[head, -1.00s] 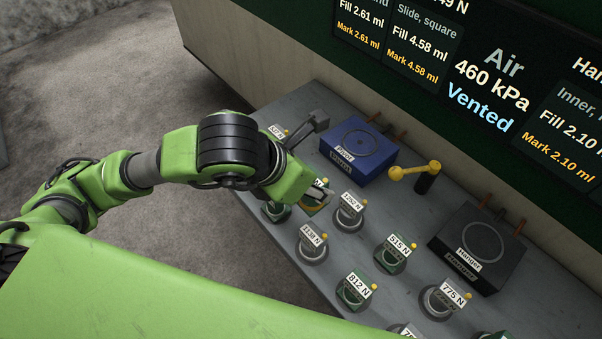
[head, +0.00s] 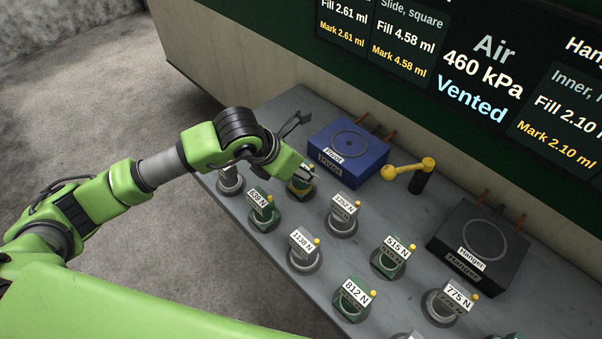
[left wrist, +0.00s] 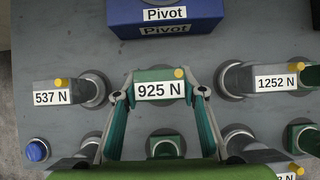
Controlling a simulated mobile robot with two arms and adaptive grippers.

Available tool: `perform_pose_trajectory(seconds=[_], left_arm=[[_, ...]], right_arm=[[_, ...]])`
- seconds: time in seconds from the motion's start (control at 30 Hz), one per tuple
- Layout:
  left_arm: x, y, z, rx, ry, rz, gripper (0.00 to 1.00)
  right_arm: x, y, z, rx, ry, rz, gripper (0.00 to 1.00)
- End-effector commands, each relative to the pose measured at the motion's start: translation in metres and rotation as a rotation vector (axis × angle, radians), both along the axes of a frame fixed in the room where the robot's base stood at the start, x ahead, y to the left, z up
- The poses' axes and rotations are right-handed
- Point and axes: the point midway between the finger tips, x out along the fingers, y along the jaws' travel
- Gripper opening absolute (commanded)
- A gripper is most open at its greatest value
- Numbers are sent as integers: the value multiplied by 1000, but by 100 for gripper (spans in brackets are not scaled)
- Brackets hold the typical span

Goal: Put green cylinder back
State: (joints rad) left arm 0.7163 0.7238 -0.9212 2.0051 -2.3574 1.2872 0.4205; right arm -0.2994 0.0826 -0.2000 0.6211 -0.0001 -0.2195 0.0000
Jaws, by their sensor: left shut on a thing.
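My left gripper (left wrist: 158,92) is shut on a green cylinder with a white label reading 925 N (left wrist: 159,73) and a yellow knob, fingers on both sides. It stands over a dark round seat on the bench; I cannot tell whether it is seated or slightly raised. In the head view the gripper (head: 307,176) partly hides this cylinder (head: 298,192). Other green cylinders stand upright in seats: 639 N (head: 264,216), 515 N (head: 389,262) and 812 N (head: 351,303). My right gripper is not in view.
Grey cylinders 1252 N (head: 342,220), 1138 N (head: 304,254) and 775 N (head: 441,308) stand close by. Behind are a blue Pivot block (head: 347,153), a yellow lever (head: 410,170) and a black Hanger block (head: 478,247). The display (head: 484,80) reads Vented.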

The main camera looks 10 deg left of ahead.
Motion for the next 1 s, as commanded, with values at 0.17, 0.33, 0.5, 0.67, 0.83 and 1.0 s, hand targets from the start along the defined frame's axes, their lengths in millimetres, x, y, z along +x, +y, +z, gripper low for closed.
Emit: perform_pose_trajectory(seconds=[0.17,0.33,0.5,0.67,0.83,1.0], left_arm=[[1,0,-6,-1,-3,1,5],[1,0,-7,-1,-3,1,5],[0,0,-9,0,-1,1,55],[0,0,-9,0,-1,1,55],[0,0,-8,0,-1,1,55],[-3,3,2,-1,-5,0,55]], right_arm=[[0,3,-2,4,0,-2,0],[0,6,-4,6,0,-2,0],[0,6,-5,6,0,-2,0],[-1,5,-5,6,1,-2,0],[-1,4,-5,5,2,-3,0],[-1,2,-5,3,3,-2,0]])
